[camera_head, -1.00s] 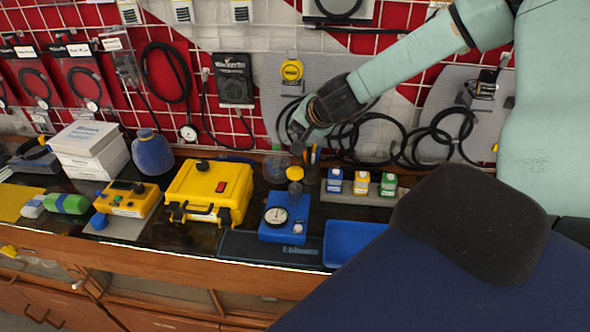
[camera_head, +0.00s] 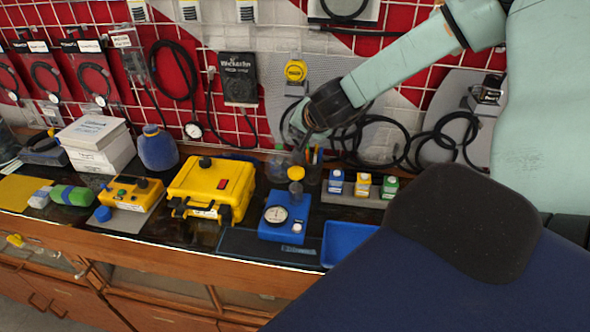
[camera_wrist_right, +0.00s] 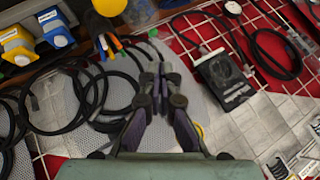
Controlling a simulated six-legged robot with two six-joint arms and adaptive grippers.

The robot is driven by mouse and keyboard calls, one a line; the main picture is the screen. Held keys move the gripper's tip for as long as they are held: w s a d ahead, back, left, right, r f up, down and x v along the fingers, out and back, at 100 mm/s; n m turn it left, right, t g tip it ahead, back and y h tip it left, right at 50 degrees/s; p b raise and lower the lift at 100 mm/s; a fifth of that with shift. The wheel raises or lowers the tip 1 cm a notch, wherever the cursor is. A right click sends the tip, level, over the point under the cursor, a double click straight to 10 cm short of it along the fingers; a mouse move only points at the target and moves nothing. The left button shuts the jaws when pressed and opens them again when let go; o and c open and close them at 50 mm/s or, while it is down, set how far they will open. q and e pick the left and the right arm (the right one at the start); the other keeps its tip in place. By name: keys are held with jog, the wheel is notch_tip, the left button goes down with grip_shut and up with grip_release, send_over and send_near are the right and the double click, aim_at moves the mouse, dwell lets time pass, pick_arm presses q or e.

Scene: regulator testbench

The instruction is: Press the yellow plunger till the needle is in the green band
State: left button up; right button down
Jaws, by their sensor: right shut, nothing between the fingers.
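The blue regulator block (camera_head: 284,226) stands at the front of the bench, with a round white gauge (camera_head: 276,214) on its face. The gauge is too small to read the needle or a green band. The yellow plunger (camera_head: 296,173) stands up at the back of the block, and its round yellow cap also shows at the top edge of the right wrist view (camera_wrist_right: 110,6). My right gripper (camera_head: 302,152) is shut and empty, pointing down just above the plunger cap, apart from it as far as I can tell. My left gripper is not in view.
A yellow case (camera_head: 212,188) stands left of the block. A rack with small blue, yellow and green bottles (camera_head: 363,185) stands to the right, behind a blue tray (camera_head: 346,243). A pen cup (camera_head: 313,170) is close behind the plunger. Black hoses hang on the wall.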

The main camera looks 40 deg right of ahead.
aim_at(298, 171)
jog(key=f, duration=0.2)
jog(key=f+b, duration=0.1)
jog(key=shift+d+f, duration=0.4)
jog(key=f+b, duration=0.4)
jog(key=shift+a, duration=0.3)
jog(key=shift+d+f+b, duration=0.25)
jog(key=shift+f+b, duration=0.25)
jog(key=shift+f, duration=0.15)
jog(key=shift+a+r, duration=0.1)
jog(key=shift+a, duration=0.1)
jog(key=shift+d, duration=0.2)
jog(key=shift+a, duration=0.2)
jog(key=shift+d, duration=0.15)
